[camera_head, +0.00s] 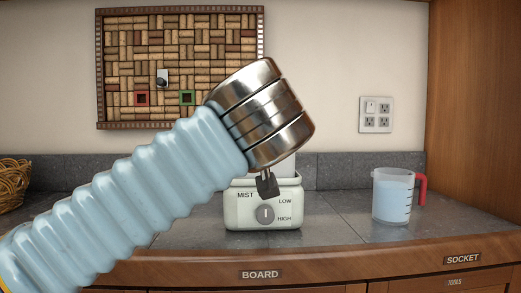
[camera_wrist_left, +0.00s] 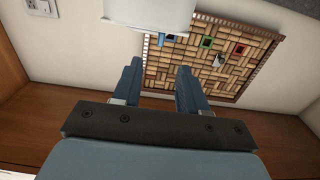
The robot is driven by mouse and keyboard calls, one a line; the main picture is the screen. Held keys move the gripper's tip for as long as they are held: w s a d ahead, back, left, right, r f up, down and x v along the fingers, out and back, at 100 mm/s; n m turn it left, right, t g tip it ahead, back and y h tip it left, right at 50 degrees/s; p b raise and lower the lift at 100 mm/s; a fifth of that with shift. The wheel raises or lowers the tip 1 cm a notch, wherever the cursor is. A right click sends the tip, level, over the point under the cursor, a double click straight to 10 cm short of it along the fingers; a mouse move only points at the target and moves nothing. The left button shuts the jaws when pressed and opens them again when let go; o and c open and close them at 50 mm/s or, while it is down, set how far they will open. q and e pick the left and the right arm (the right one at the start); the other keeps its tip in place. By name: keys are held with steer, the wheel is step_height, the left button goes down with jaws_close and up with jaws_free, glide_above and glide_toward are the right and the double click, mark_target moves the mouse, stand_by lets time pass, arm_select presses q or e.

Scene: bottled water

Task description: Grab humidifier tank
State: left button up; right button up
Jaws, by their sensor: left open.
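The humidifier base (camera_head: 247,213) is a white box with a grey dial and MIST, LOW and HIGH labels, standing on the grey tiled counter. A pale part above it, apparently the tank (camera_head: 287,172), is mostly hidden behind my left wrist. In the left wrist view a whitish rounded body, apparently the tank (camera_wrist_left: 150,14), is at the top edge, beyond the fingertips. My left gripper (camera_wrist_left: 157,68) is open, with two blue-grey fingers apart and nothing between them. In the head view my left gripper (camera_head: 267,186) appears small and dark in front of the base. My right gripper is not in view.
A measuring jug (camera_head: 392,198) with a red handle and pale blue liquid stands right on the counter. A wicker basket (camera_head: 12,184) is at the far left. A cork board (camera_head: 180,55) and a wall socket (camera_head: 376,114) are behind. A wooden cabinet side (camera_head: 475,95) bounds the right.

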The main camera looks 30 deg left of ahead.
arm_select(q)
steer(key=p+x, duration=0.4)
steer(key=x, duration=1)
steer(key=shift+f, duration=0.2)
steer(key=c, duration=0.6)
steer(key=shift+w+a+f, duration=0.1)
steer(key=shift+a, duration=0.05)
jaws_close()
